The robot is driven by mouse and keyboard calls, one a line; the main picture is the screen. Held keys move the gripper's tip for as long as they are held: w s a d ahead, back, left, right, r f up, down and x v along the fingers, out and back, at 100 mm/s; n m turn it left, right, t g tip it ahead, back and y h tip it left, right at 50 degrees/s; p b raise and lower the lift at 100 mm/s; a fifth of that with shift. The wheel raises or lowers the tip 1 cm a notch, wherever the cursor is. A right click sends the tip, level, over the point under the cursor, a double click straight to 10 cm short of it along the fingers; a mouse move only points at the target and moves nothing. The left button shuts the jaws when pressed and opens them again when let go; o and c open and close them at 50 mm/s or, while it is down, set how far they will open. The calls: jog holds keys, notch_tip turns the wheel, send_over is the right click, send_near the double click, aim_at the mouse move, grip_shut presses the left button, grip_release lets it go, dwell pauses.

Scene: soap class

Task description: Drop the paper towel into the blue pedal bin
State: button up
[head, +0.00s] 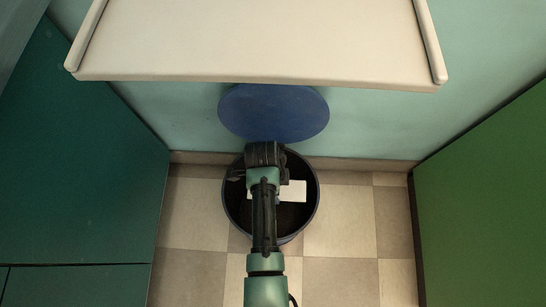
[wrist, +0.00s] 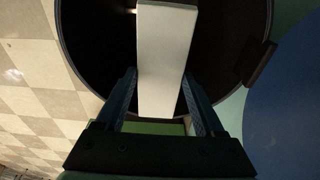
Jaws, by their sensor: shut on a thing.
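The blue pedal bin stands open on the floor against the wall, with its blue lid (head: 274,112) tilted up behind the dark round opening (head: 300,215). The lid also shows at the right of the wrist view (wrist: 296,100). The white paper towel (head: 293,191) is over the bin's opening, partly hidden by my arm. In the wrist view the paper towel (wrist: 164,55) is a long white strip between the two fingers. My gripper (wrist: 160,98) is shut on it, above the bin. How deep the towel sits relative to the rim is hard to tell.
A cream shelf or changing surface (head: 255,40) juts out above the bin. A teal cabinet (head: 85,160) stands at the left and a green panel (head: 485,190) at the right. Tiled floor (head: 345,215) is clear on both sides of the bin.

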jog(key=shift+f+b, duration=0.4)
jog(key=shift+f, duration=0.35)
jog(key=o, duration=1.3)
jog(key=shift+r, duration=0.1)
notch_tip(320, 180, up, 13)
jog(key=a+p, duration=0.1)
jog(key=p, duration=0.4)
jog(key=shift+a+p, duration=0.3)
jog(key=shift+p, duration=0.1)
